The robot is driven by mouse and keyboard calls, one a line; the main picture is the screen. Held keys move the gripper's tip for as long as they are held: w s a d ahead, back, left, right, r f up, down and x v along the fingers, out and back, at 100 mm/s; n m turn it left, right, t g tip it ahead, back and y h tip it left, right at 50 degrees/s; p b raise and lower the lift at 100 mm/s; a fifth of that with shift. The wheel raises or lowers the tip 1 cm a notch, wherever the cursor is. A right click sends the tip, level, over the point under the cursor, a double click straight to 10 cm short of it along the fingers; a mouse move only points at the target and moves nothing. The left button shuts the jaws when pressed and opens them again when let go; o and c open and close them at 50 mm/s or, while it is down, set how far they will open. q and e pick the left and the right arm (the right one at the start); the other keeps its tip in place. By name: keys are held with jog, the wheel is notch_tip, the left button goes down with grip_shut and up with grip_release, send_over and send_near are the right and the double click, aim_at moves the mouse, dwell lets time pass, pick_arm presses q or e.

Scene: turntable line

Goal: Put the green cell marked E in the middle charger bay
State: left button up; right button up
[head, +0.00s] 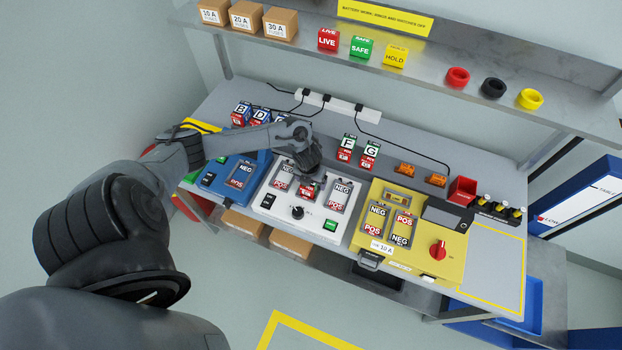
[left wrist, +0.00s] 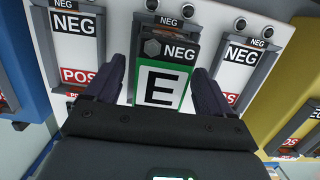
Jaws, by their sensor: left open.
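The green cell marked E (left wrist: 162,90) lies in the middle bay of the white charger (head: 268,211), its NEG end at the bay's NEG label (left wrist: 169,22). My left gripper (left wrist: 158,88) is open, with one dark finger on each side of the cell. I cannot tell whether the fingers touch it. The cell's lower end is hidden behind the gripper. In the head view my left gripper (head: 308,170) is over the middle bay and hides most of the cell. The left bay (left wrist: 78,45) and right bay (left wrist: 236,70) show bare NEG and POS labels. My right gripper is not in view.
A blue unit (head: 232,180) stands left of the charger and a yellow tester (head: 385,250) right of it. Cells F (head: 347,142) and G (head: 370,150) stand behind, with cells B (head: 241,110) and D (head: 260,115) further left. A shelf (head: 430,70) runs above the back.

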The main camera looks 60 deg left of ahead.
pick_arm(q)
jog(key=shift+r, duration=0.45)
jog(key=r, duration=0.3)
jog(key=r+p, duration=0.1)
jog(key=r, duration=0.2)
jog(key=s+d+r, duration=0.1)
jog(key=r, duration=0.2)
jog(key=shift+r+p, duration=0.25)
jog(key=shift+p, duration=0.15)
jog(key=shift+s+r, duration=0.1)
jog(key=shift+r, duration=0.3)
jog(key=d+f+n+t+h, duration=0.15)
jog(key=d+n+t, duration=0.45)
jog(key=d, duration=1.6)
jog(key=s+d+r+n+g, duration=0.1)
jog(key=s+n, duration=0.4)
jog(key=n, duration=0.5)
jog(key=s+d+r+n+g, duration=0.1)
jog(key=s+r+n, duration=0.4)
jog(key=n, duration=0.5)
jog(key=shift+s+r+g, duration=0.4)
jog(key=shift+s+g, duration=0.35)
jog(key=shift+g, duration=0.15)
